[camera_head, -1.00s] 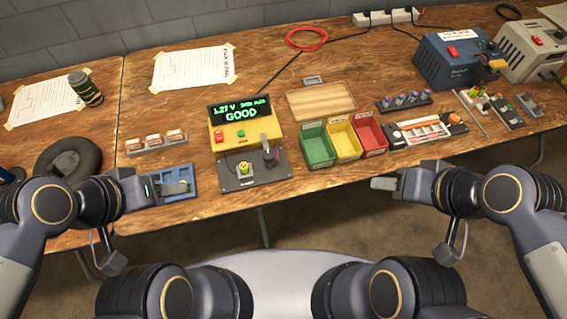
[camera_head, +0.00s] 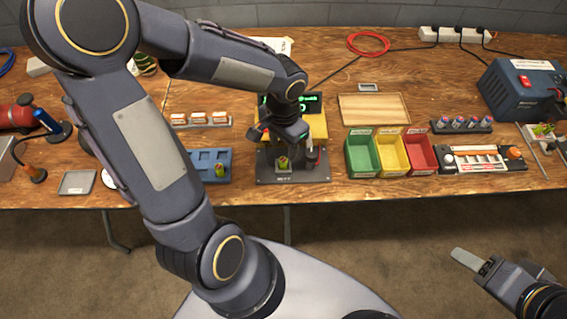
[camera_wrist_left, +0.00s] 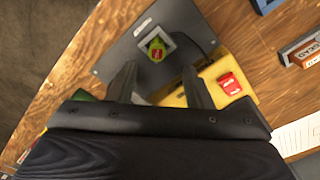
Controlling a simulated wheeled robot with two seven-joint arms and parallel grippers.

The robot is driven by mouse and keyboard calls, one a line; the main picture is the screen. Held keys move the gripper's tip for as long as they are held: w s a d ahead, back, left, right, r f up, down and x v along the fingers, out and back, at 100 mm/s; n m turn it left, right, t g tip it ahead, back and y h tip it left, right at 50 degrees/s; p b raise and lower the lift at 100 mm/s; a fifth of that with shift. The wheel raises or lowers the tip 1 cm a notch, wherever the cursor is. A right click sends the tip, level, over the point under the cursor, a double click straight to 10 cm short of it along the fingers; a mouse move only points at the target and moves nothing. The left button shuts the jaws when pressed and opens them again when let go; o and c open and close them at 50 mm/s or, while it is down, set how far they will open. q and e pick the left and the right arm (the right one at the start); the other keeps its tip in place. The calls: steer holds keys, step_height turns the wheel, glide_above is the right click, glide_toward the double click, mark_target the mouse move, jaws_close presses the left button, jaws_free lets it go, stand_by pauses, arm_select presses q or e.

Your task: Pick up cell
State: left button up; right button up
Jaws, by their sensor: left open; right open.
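A green-and-yellow cell (camera_head: 283,162) stands in the socket of the grey tester base (camera_head: 262,172). In the left wrist view the cell (camera_wrist_left: 157,50) is seen from above, beyond and between my two fingertips. My left gripper (camera_head: 285,136) is open and empty above the tester, apart from the cell; its fingers also show in the left wrist view (camera_wrist_left: 160,78). My right gripper (camera_head: 470,262) is open and empty at the lower right, off the table's front edge.
Green (camera_head: 361,155), yellow (camera_head: 391,154) and red bins (camera_head: 420,152) stand right of the tester. A rack of cells (camera_head: 461,126) and a charger-like device (camera_head: 484,160) lie further right. My left arm hides part of the table.

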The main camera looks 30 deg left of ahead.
mark_target(283, 159)
arm_select(q)
steer(key=f, duration=0.5)
steer(key=shift+s+d+f+b, duration=0.1)
steer(key=shift+s+f+b, duration=0.2)
steer(key=shift+f, duration=0.1)
jaws_close()
steer(key=shift+r, duration=0.15)
